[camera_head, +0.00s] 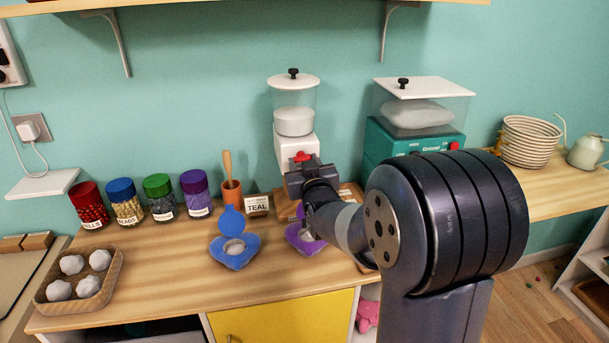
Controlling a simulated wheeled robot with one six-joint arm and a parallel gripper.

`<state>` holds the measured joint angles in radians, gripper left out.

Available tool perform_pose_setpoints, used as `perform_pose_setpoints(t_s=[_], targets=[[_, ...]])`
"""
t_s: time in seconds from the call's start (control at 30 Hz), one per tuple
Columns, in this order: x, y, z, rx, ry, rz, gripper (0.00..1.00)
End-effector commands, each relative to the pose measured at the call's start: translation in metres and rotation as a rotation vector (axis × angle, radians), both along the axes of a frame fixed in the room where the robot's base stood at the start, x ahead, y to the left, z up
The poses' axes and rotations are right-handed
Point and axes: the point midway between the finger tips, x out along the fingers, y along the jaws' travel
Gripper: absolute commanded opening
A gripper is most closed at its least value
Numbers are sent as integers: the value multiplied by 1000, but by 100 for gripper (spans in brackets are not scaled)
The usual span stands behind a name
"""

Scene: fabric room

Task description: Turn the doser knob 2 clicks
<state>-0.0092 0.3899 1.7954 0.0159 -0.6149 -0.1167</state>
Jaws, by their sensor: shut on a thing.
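The doser (293,108) stands on the counter against the wall. It has a clear hopper with white contents, a white lid with a black knob, and a white body. Its red doser knob (302,156) is on the front of the body. My gripper (303,163) is at the front of the doser, shut on the red knob, and covers much of it. A purple heart-shaped container (294,237) sits below, partly hidden by my arm. How far the knob is turned cannot be told.
A blue heart-shaped container (235,258) with its lid up stands left of my arm, near a TEAL card (257,206). Several lidded jars (130,207) line the back left. A green machine (376,139) stands right. A wooden tray (118,277) holds white balls.

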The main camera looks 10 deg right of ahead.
Motion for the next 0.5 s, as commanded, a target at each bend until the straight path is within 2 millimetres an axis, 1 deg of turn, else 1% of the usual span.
perform_pose_setpoints(t_s=[0.03, 0.2, 0.5], targets=[[0, 0, -3, 21, -2, 0, 19], [0, 0, -2, 77, 0, 0, 19], [0, 0, 0, 105, 0, 0, 19]])
